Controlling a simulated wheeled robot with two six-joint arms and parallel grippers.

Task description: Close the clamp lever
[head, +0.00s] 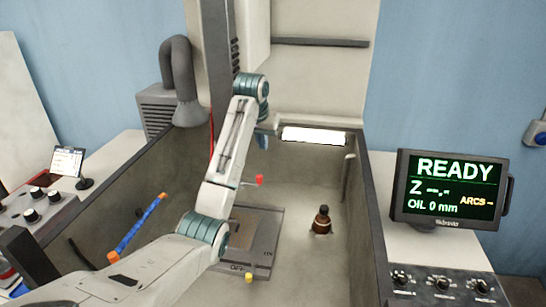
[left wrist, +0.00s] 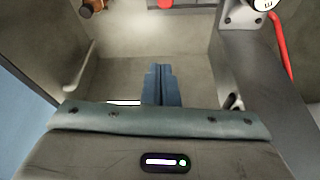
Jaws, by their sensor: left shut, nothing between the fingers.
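A lever with a red knob (head: 259,180) stands over the bed of the tank in the head view, partly behind my left arm; I take it for the clamp lever. A red piece at the top edge of the left wrist view (left wrist: 165,4) may be the same knob, cut off by the frame. My left gripper (head: 263,143) is beside the lit lamp, above and apart from the red knob. Its blue fingers (left wrist: 162,85) are together and empty in the left wrist view. My arm hides much of the lever's base, so its exact angle is unclear.
A grey plate (head: 265,262) lies on the tank floor, with a yellow knob (head: 248,278) at its front. A brown bottle (head: 322,220) stands to the right. A lit lamp (head: 314,136) is at the back wall. A blue and orange hose (head: 138,228) is left. The monitor (head: 452,188) reads READY.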

